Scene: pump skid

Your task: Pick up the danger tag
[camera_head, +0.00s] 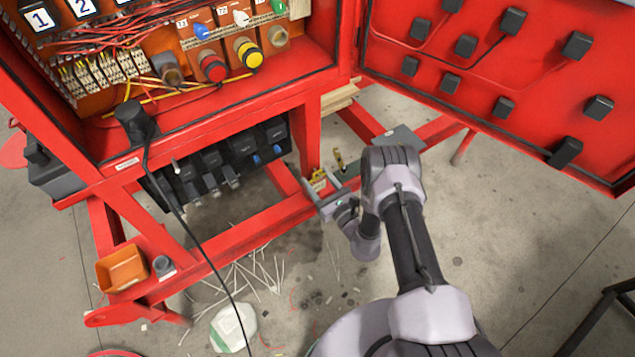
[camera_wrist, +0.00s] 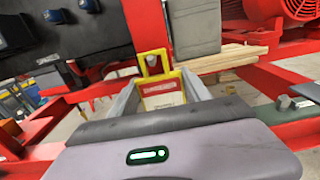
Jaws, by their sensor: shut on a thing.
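The danger tag (camera_wrist: 163,90) has a yellow frame, a red band and a holed tab at its top. In the wrist view it stands upright between the two grey fingers of my gripper (camera_wrist: 162,98). My gripper is shut on it. In the head view the tag (camera_head: 318,180) shows as a small yellow piece at the tips of my gripper (camera_head: 322,187), by the lower red beam of the skid. The tag's lower part is hidden behind my gripper's body in the wrist view, so I cannot tell whether it touches the beam.
A small brass-coloured item (camera_head: 339,160) is close to the right of the tag. The red frame beam (camera_head: 250,226) runs beside my gripper, with black switch units (camera_head: 215,165) behind. The open red cabinet door (camera_head: 480,75) hangs at upper right. An orange bin (camera_head: 122,268) sits lower left.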

